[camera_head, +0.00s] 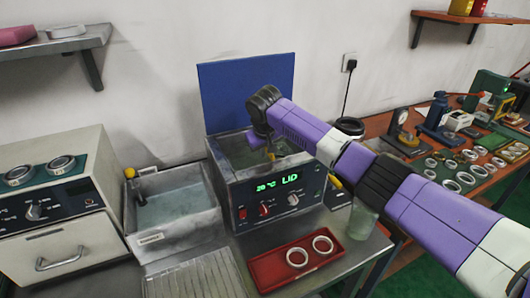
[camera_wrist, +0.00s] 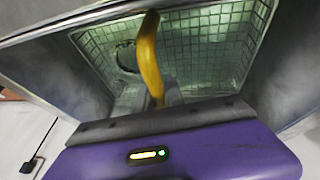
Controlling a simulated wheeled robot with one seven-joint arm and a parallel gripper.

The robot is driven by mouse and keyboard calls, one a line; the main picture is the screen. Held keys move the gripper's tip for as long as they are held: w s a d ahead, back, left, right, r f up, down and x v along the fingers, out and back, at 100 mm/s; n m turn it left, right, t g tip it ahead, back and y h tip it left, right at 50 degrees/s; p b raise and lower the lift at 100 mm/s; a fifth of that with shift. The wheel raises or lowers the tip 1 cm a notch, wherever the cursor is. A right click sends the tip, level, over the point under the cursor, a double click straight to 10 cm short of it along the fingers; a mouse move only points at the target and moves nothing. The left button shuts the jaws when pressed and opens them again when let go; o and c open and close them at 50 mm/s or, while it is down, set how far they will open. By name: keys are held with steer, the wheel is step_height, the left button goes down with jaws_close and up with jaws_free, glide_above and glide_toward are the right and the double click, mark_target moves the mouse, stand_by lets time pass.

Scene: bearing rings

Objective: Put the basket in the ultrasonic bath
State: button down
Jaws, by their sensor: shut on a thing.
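My gripper (camera_head: 270,148) is over the bath's tank, pointing down. In the wrist view the yellow handle (camera_wrist: 150,62) of the basket rises between my jaws, which are shut on it. The basket's wire mesh (camera_wrist: 215,45) shows inside the tank walls, with a ring-like dark shape in it. I cannot tell whether the basket touches the tank floor.
A sink (camera_head: 173,212) with water is left of the bath, and an oven-like unit (camera_head: 58,215) is further left. A red tray (camera_head: 268,272) with two rings and a glass beaker (camera_head: 362,221) stand in front. Several rings lie on the wooden table (camera_head: 400,122) at right.

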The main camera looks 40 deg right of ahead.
steer(key=shift+d+f+p, duration=0.1)
steer(key=shift+p, duration=0.2)
steer(key=c, duration=1.3)
jaws_free()
steer(key=shift+c, duration=0.2)
steer(key=shift+f, duration=0.1)
step_height(320, 180, up, 11)
steer(key=p, duration=0.9)
